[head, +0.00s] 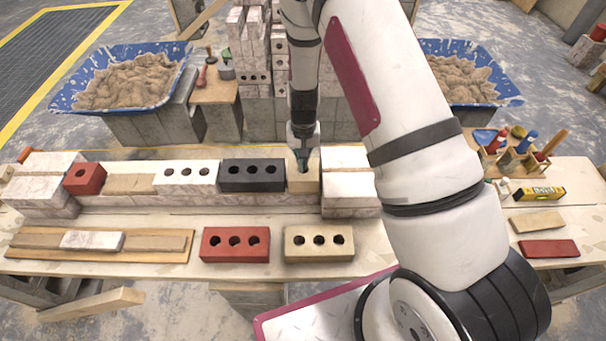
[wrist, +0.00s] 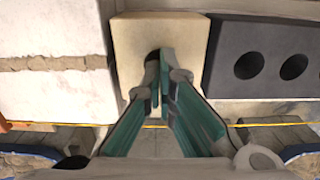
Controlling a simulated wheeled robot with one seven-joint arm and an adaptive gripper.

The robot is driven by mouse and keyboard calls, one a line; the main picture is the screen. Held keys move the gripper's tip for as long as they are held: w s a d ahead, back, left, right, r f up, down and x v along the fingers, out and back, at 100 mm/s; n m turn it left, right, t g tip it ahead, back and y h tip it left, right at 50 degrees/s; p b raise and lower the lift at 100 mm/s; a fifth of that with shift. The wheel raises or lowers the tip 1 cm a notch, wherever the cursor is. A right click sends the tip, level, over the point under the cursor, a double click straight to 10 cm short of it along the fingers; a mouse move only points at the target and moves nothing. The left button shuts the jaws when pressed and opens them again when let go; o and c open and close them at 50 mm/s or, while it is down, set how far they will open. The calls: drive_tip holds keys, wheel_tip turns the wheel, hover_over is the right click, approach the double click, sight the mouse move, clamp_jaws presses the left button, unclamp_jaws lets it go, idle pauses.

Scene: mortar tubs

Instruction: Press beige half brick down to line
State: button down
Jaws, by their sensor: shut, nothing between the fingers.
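The beige half brick (head: 304,184) sits in the wall course, between the dark three-hole brick (head: 252,175) and the white block stack (head: 348,192) at the right. My gripper (head: 302,158) points straight down over the half brick, with its fingertips at the top face. In the wrist view the half brick (wrist: 187,28) lies under the shut, empty fingers (wrist: 161,85), beside its single dark hole. The dark brick (wrist: 262,60) is on its right there. I cannot tell whether the fingertips touch the brick. A line is hard to make out.
A white three-hole brick (head: 186,176) and a red half brick (head: 85,178) lie further left in the course. A red brick (head: 236,243) and a beige brick (head: 319,243) lie in front. Blue mortar tubs (head: 172,55) stand behind. My arm hides the bench right of centre.

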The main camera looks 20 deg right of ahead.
drive_tip(key=shift+f+b, duration=0.4)
drive_tip(key=shift+f, duration=0.55)
idle(2.0)
drive_tip(key=shift+r, duration=0.1)
drive_tip(key=shift+r+p, duration=0.85)
drive_tip(key=shift+r, duration=1.6)
drive_tip(key=s+a+r+n+t+y, duration=0.1)
drive_tip(key=s+r, duration=0.3)
drive_tip(key=r, duration=0.9)
drive_tip(key=s+r+n+t, duration=0.1)
drive_tip(key=s+r, duration=0.2)
drive_tip(key=r, duration=1.1)
drive_tip(key=s+r+t, duration=0.1)
drive_tip(key=s+r, duration=0.2)
drive_tip(key=s, duration=0.3)
drive_tip(key=s+r+n+t, duration=0.1)
drive_tip(key=s+r, duration=0.3)
drive_tip(key=s, duration=0.3)
drive_tip(key=s+d+r+t+h, duration=0.1)
drive_tip(key=s+r, duration=0.3)
drive_tip(key=s, duration=0.3)
drive_tip(key=shift+s+r+n, duration=0.2)
drive_tip(key=shift+s+n, duration=0.05)
drive_tip(key=shift+n, duration=0.05)
